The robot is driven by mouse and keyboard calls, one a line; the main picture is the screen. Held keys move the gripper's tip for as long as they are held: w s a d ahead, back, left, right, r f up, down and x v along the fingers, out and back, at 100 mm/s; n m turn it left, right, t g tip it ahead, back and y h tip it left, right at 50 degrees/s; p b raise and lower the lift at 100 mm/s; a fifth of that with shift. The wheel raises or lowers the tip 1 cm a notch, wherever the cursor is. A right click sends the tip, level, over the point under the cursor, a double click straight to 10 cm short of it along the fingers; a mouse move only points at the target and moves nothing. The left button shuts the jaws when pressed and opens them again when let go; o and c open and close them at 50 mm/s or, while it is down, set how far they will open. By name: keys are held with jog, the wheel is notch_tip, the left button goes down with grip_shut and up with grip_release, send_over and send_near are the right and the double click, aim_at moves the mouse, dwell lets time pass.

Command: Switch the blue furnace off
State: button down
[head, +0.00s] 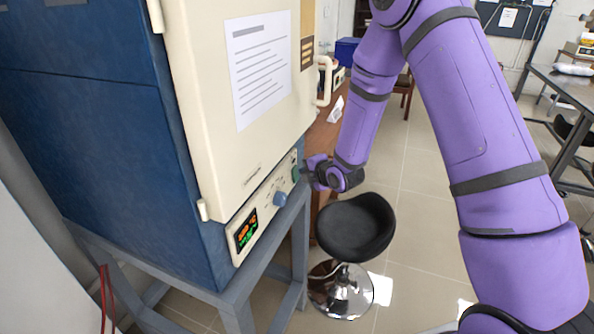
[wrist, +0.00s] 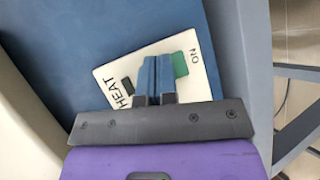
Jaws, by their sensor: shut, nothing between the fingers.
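The blue furnace (head: 100,140) stands at the left with its cream door (head: 245,150) shut. Its lower panel carries a lit display (head: 246,231) with orange and green digits, a blue knob (head: 280,199) and a green switch (head: 295,174) at the far end. In the wrist view the green switch (wrist: 180,64) sits beside the word ON, with HEAT and a small dark patch on the other side. My gripper (head: 305,170) is shut and empty, right by the switch. Its fingers (wrist: 158,68) partly cover the switch plate; I cannot tell whether they touch the switch.
A grey metal stand (head: 240,300) carries the furnace. A black round stool (head: 355,228) stands just below my gripper. A wooden desk (head: 325,130) is behind the furnace, and a grey table (head: 570,90) is at the far right. The tiled floor between them is partly open.

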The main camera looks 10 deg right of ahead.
jog(key=shift+d, duration=0.15)
jog(key=shift+s+d+f, duration=0.1)
jog(key=shift+s+d, duration=0.3)
jog(key=shift+d, duration=0.1)
dwell(0.3)
jog(key=s+d, duration=0.3)
jog(key=d, duration=0.1)
jog(key=shift+f, duration=0.3)
